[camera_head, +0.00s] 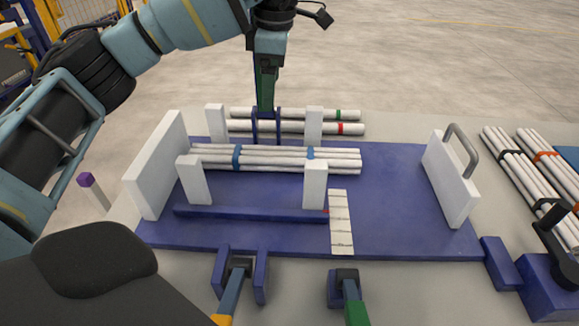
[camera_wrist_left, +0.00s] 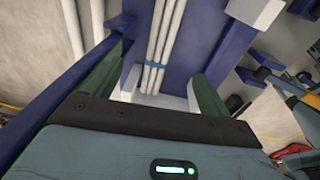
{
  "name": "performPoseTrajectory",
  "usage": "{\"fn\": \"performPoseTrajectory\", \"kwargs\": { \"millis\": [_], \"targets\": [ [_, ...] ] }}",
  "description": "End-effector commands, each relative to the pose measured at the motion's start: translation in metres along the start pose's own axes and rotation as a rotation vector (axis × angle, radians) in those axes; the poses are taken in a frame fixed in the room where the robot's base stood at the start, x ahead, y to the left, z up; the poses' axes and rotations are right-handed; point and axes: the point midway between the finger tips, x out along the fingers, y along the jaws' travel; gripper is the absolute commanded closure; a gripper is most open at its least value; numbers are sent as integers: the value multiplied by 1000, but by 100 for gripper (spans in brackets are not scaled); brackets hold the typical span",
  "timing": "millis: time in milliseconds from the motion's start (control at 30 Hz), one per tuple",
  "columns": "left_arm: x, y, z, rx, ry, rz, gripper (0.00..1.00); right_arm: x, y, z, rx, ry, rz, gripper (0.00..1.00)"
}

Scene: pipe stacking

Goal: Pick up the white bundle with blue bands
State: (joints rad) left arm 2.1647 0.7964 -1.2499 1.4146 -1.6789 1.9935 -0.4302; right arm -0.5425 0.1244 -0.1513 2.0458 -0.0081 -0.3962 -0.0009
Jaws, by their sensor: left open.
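The white bundle with blue bands (camera_head: 280,158) lies lengthwise across the blue base, among short white posts. In the left wrist view the bundle (camera_wrist_left: 165,35) and one blue band run between my fingers, apart from them as far as I can see. My left gripper (camera_head: 266,140) points down at the bundle's far edge, left of its middle, open and empty. My right gripper is not in view.
White pipes with green (camera_head: 340,114) and red (camera_head: 341,128) bands lie behind the bundle. White posts (camera_head: 315,185) stand close around it. A white end plate with a grey handle (camera_head: 452,180) stands right. More banded bundles lie far right.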

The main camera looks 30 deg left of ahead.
Motion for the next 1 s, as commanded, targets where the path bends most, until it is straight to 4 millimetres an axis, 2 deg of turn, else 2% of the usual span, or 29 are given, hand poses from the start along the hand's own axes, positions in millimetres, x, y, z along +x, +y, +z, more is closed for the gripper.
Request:
{"fn": "performPoseTrajectory", "kwargs": {
  "millis": [33, 100, 300, 433, 700, 1000],
  "targets": [
    [33, 0, 4, 3, 13, -21, 18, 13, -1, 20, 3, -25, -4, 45],
    [54, -1, 7, 5, 20, -33, 18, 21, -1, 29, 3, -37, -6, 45],
    [90, -1, 11, 7, 33, -54, 18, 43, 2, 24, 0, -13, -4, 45],
    [100, -1, 12, 8, 36, -59, 18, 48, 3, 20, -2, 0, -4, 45],
    [102, -1, 12, 8, 36, -59, 18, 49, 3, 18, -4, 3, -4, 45],
    [127, -3, 11, 8, 37, -59, 18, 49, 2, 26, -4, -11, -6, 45]
  ]
}}
